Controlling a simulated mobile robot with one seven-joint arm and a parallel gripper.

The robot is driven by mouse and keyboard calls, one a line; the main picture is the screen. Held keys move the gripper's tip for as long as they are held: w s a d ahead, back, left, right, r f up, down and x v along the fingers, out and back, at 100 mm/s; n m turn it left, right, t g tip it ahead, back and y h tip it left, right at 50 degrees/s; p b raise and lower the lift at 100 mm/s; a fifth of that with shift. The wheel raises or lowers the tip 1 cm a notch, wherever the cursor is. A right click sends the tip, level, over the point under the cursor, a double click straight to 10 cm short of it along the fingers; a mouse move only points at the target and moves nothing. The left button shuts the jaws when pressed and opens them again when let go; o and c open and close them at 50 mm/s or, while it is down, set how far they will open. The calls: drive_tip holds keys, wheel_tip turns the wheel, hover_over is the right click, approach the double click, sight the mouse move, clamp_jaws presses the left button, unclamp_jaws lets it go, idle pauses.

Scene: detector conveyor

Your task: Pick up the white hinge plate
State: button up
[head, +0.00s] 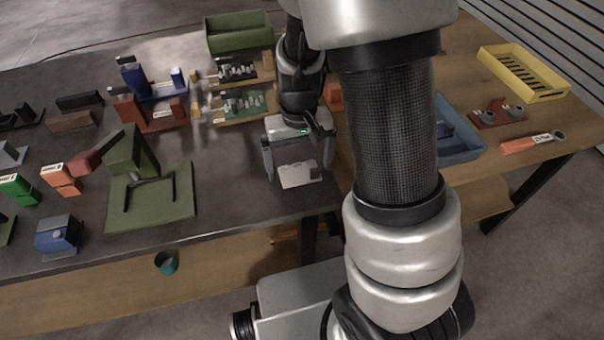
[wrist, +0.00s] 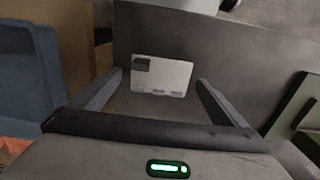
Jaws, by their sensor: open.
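The white hinge plate (head: 299,176) lies on the dark table top near its front edge, below my gripper (head: 297,170). In the wrist view the plate (wrist: 170,78) is a flat white rectangle with a grey block at its upper left corner and small dark marks along its lower edge. My gripper (wrist: 160,80) is open, with one finger to the left of the plate and one to the right. The plate lies between the fingers in this view, with visible gaps on both sides. I cannot tell how high the fingertips are above the table.
A green fixture on a flat base (head: 150,198) stands to the left. A blue tray (head: 460,150) is to the right, behind my arm, and also fills the left of the wrist view (wrist: 25,70). A yellow tray (head: 535,90) lies further right. The table around the plate is clear.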

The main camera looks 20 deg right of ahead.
drive_tip(key=shift+c, duration=0.3)
drive_tip(key=shift+r, duration=0.1)
drive_tip(key=c, duration=1.2)
